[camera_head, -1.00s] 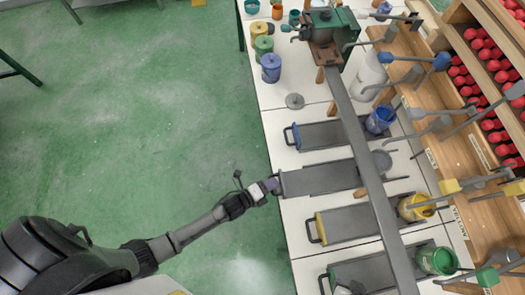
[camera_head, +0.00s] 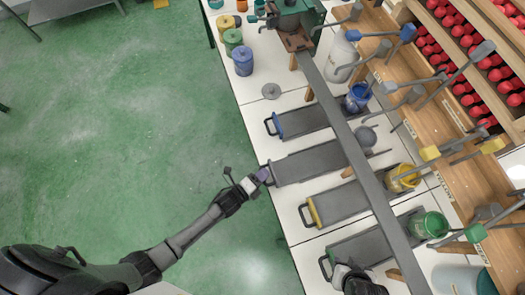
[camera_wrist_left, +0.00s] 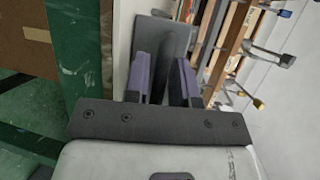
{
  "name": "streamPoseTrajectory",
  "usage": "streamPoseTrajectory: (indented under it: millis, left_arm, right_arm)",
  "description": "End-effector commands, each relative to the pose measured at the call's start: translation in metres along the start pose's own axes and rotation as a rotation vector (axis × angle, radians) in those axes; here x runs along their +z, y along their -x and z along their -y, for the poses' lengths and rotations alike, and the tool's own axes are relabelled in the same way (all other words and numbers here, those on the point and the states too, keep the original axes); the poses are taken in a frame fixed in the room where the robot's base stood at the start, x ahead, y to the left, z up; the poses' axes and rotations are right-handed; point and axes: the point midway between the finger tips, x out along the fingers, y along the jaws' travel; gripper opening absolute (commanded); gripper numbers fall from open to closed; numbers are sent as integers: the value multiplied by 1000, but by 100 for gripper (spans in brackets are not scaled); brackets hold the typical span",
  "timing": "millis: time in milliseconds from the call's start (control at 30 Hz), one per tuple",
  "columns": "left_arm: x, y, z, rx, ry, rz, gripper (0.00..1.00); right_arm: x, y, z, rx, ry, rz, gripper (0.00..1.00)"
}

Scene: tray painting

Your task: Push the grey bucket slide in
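The grey bucket slide (camera_head: 310,161) is a flat grey plate on the white table, between the blue and yellow slides. Its handle end reaches a little farther past the table's left edge than theirs. My left gripper (camera_head: 264,175) is at the slide's handle end. In the left wrist view its purple fingers (camera_wrist_left: 162,82) are apart, with the grey slide (camera_wrist_left: 165,40) showing between and beyond them. The handle itself is hidden there. My right gripper (camera_head: 352,278) is partly visible near the green slide; its fingers are unclear.
A long grey bar (camera_head: 345,135) runs above the slides. Blue (camera_head: 359,97), yellow (camera_head: 402,178) and green (camera_head: 430,225) buckets stand at the other slides' far ends. Lidded pots (camera_head: 242,62) stand at the upper left.

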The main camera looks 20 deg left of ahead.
Motion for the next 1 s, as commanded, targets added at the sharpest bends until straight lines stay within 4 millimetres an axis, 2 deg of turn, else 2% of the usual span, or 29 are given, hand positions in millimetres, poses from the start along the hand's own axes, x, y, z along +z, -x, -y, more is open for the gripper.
streamPoseTrajectory:
  millis: [167, 600, 800, 1000]
  left_arm:
    - [0, 21, 0, 2, -1, 0, 24]
    - [0, 104, -1, 3, 1, 1, 24]
    - [1, 127, -1, 2, 0, 1, 24]
    - [1, 136, 0, 1, -1, 1, 24]
  right_arm:
    - [0, 2, -2, 4, 6, 1, 43]
    - [-1, 5, -3, 7, 9, 1, 43]
    - [-2, 5, -2, 4, 5, 1, 43]
    - [-2, 6, 0, 0, 1, 0, 43]
